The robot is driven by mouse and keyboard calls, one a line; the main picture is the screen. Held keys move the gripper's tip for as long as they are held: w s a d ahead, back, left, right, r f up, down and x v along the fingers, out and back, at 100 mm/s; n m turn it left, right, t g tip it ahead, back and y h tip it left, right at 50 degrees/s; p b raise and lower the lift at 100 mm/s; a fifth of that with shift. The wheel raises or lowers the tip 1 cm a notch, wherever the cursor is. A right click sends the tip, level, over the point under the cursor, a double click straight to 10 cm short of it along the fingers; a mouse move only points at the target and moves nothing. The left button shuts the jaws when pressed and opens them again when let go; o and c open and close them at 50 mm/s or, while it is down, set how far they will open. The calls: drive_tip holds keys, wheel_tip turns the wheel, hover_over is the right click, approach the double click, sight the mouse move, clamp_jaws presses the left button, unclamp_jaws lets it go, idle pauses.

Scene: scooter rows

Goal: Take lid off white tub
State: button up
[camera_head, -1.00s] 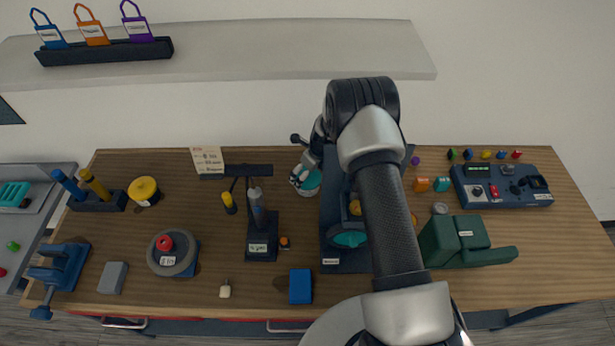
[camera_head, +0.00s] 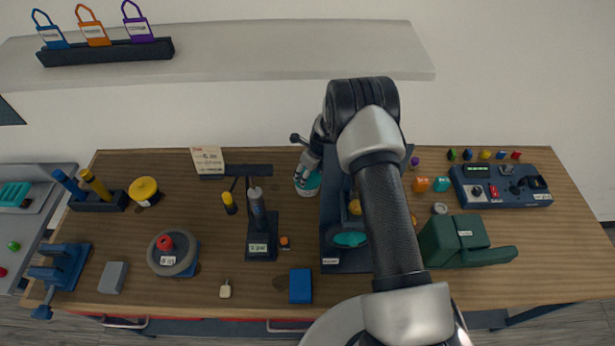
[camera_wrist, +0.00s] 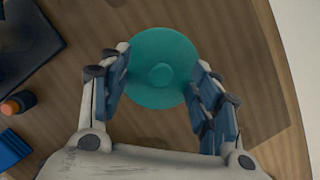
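A round teal lid (camera_wrist: 160,72) with a small raised knob at its centre lies under my gripper in the wrist view. My gripper (camera_wrist: 160,90) is open, with one finger at the left edge of the lid and the other at the right edge. The fingers overlap the rim in this view, and I cannot tell whether they touch it. In the head view my gripper (camera_head: 307,178) points down over the teal lid (camera_head: 313,181), mostly covering it. The body of the tub below the lid is hidden or too small to make out.
A black stand (camera_head: 262,245) with an upright tool is at the left, with a small orange-topped item (camera_head: 285,242) and a blue block (camera_head: 300,286) nearer the front. A shelf (camera_head: 300,50) hangs behind.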

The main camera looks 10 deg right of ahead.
drive_tip(key=shift+s+f, duration=0.2)
drive_tip(key=shift+f, duration=0.05)
drive_tip(key=c, duration=0.3)
